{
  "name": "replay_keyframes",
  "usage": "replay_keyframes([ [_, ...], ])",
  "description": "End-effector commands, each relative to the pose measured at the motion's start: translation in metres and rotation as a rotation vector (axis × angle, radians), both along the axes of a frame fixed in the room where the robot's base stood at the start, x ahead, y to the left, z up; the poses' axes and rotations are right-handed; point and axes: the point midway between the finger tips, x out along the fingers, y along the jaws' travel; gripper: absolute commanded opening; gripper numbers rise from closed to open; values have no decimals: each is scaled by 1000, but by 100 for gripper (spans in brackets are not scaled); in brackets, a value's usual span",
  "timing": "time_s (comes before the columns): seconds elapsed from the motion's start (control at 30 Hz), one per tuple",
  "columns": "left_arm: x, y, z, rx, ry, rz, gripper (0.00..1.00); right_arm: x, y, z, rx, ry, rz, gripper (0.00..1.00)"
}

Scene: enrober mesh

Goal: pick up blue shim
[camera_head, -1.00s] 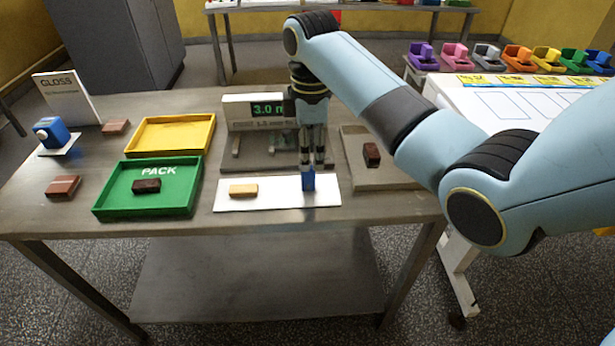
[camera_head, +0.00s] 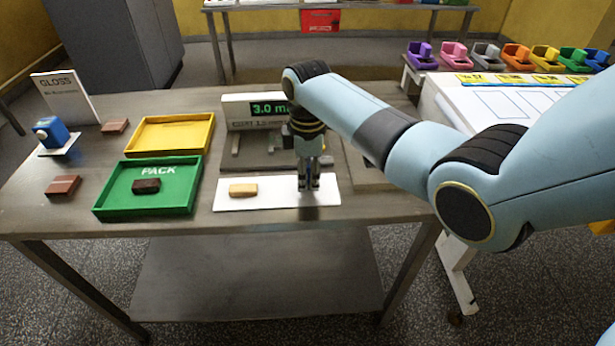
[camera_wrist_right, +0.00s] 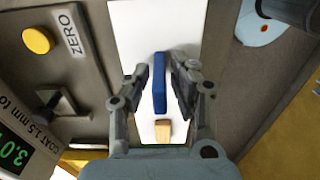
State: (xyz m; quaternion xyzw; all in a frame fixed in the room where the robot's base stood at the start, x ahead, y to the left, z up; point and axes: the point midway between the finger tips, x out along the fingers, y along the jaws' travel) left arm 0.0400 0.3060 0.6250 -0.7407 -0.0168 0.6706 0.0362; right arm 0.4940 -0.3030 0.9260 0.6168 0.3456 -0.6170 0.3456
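The blue shim (camera_wrist_right: 160,83) lies on the white strip (camera_wrist_right: 125,25), between and apart from the two fingers of my right gripper (camera_wrist_right: 162,72) in the right wrist view. In the head view the right gripper (camera_head: 308,186) points down over the right part of the white strip (camera_head: 270,203) and hides the shim. The right gripper is open and holds nothing. My left gripper is not in view.
A tan block (camera_head: 243,190) lies on the strip, left of the gripper. Behind stands a gauge with a green display (camera_head: 270,110). A green PACK tray (camera_head: 120,190) and a yellow tray (camera_head: 150,136) stand to the left.

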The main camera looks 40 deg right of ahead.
Motion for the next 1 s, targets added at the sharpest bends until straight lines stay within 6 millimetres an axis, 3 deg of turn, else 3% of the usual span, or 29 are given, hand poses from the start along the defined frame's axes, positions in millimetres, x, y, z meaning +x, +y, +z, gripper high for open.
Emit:
replay_keyframes([
  [0.17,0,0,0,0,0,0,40,0,0,0,0,0,0,0],
  [0.57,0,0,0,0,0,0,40,0,0,3,0,-1,0,0],
  [0.67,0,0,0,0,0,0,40,1,0,11,0,-2,0,0],
  [0.83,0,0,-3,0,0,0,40,2,0,42,-1,-6,0,0],
  [1.0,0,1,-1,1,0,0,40,-35,-20,63,-6,-1,-1,0],
])
